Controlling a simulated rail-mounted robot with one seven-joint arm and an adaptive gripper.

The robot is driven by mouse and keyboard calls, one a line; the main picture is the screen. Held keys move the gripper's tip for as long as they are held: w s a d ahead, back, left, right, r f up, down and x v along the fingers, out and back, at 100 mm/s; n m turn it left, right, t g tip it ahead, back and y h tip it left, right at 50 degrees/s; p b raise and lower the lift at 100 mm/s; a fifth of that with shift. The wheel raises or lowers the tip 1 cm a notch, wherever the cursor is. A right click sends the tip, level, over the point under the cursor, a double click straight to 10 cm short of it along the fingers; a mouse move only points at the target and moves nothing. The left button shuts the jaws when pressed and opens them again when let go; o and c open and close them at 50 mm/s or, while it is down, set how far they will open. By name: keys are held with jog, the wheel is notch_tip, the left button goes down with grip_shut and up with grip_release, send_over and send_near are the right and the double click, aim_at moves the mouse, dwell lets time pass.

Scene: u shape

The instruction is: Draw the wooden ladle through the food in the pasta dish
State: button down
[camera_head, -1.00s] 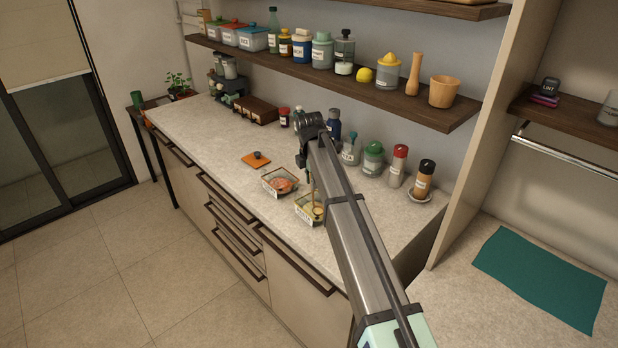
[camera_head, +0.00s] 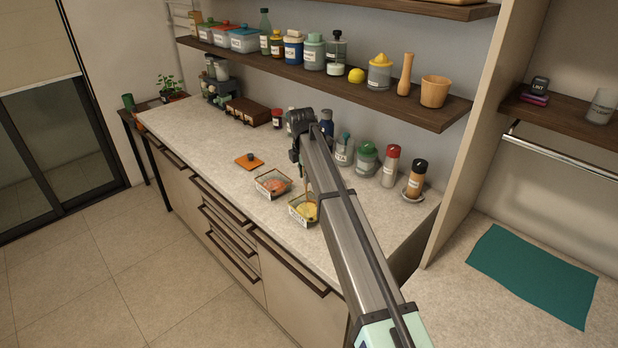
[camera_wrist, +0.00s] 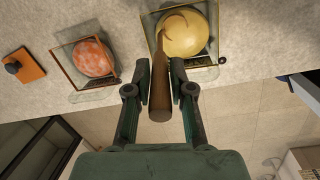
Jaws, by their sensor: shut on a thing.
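The pasta dish is a small glass dish (camera_head: 293,216) with a label on its front, on the counter's front part, and it holds yellow food (camera_head: 310,210). In the wrist view the dish (camera_wrist: 213,62) is at the top, with its round yellow food (camera_wrist: 187,38). My gripper (camera_wrist: 160,82) is shut on the brown wooden ladle (camera_wrist: 160,98) by its handle. The ladle slants from the jaws to the food, and its far end lies over or in the yellow food; the contact is unclear. In the head view my arm hides most of the gripper.
A second glass dish with reddish food (camera_head: 271,186) stands left of the pasta dish. An orange board with a dark knob (camera_head: 249,161) lies farther left. Jars and shakers (camera_head: 390,166) line the back, under a loaded shelf (camera_head: 330,84).

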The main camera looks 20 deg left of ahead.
jog(key=shift+w+a, duration=0.35)
jog(key=shift+a, duration=0.3)
jog(key=shift+s+d+p, duration=0.35)
jog(key=shift+s+d, duration=0.4)
jog(key=shift+s, duration=0.3)
dwell(0.9)
jog(key=shift+r, duration=0.1)
